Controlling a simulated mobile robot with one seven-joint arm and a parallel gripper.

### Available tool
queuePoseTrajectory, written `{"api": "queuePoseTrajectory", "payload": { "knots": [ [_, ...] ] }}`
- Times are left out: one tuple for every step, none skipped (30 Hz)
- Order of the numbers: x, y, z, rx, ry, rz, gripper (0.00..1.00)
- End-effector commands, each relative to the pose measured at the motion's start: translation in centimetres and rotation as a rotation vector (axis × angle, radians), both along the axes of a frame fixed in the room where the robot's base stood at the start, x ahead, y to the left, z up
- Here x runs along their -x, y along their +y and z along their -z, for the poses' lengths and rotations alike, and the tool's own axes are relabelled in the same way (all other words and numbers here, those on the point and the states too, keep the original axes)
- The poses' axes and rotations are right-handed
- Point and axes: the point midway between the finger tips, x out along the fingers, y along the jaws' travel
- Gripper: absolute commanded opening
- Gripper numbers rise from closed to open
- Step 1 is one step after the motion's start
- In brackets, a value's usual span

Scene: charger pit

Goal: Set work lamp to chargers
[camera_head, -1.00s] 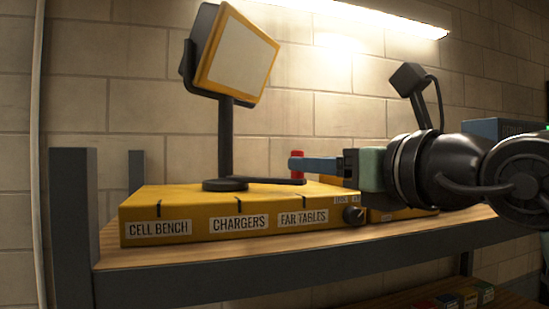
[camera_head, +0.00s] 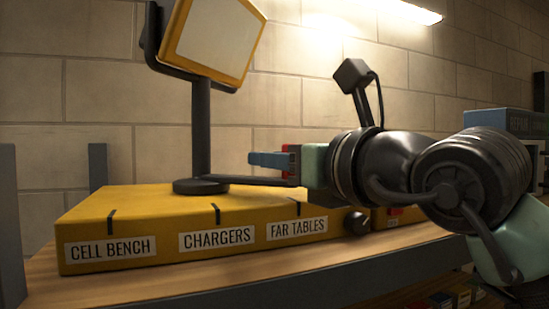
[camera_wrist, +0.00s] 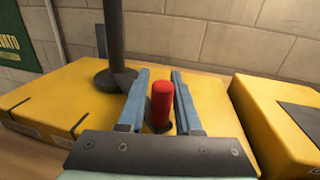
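The work lamp (camera_head: 212,38), with a square yellow-framed head on a black post, stands on a yellow base (camera_head: 160,205). The base front is labelled CELL BENCH, CHARGERS (camera_head: 217,239) and FAR TABLES (camera_head: 297,228), each with a black mark above. A black lever (camera_head: 245,180) runs from the post's foot to the right, towards the FAR TABLES side. Its upright red knob (camera_wrist: 161,105) stands between the blue fingers of my gripper (camera_wrist: 160,74) in the wrist view. My gripper is open around it; in the head view its fingers (camera_head: 262,160) mostly hide the knob.
A second yellow box (camera_wrist: 275,120) stands to the right across a narrow gap. A black knob (camera_head: 356,223) sits at the base's right front. A dark shelf upright (camera_head: 10,225) stands at left, and a block wall is close behind.

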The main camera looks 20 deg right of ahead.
Motion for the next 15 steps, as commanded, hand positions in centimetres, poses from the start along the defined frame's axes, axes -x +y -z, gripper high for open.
{"api": "queuePoseTrajectory", "payload": {
  "knots": [
    [0.0,-0.01,0.0,0.0,0.0,0.0,0.22],
    [0.0,-0.01,0.0,0.0,0.0,0.0,0.17],
    [0.0,-0.01,0.0,0.0,0.0,0.0,0.1],
    [0.0,0.0,0.0,0.0,0.0,0.0,0.04],
    [-0.01,0.0,0.0,0.0,0.0,0.0,0.0],
    [-0.01,0.0,0.01,0.0,0.0,0.0,0.0],
    [-0.01,0.01,0.01,0.0,0.0,0.0,0.0],
    [-0.02,0.0,0.02,0.0,0.001,0.0,0.0],
    [-0.02,0.0,0.02,0.0,0.001,0.0,0.0],
    [-0.02,0.01,0.03,0.0,0.001,0.0,0.0],
    [-0.02,0.01,0.03,0.0,0.001,0.0,0.0],
    [-0.03,0.02,0.03,0.0,0.001,0.0,0.0],
    [-0.03,0.02,0.04,0.0,0.001,0.0,0.0],
    [-0.03,0.02,0.04,0.0,0.001,0.0,0.0],
    [-0.03,0.02,0.04,0.0,0.001,-0.001,0.0]
  ]
}}
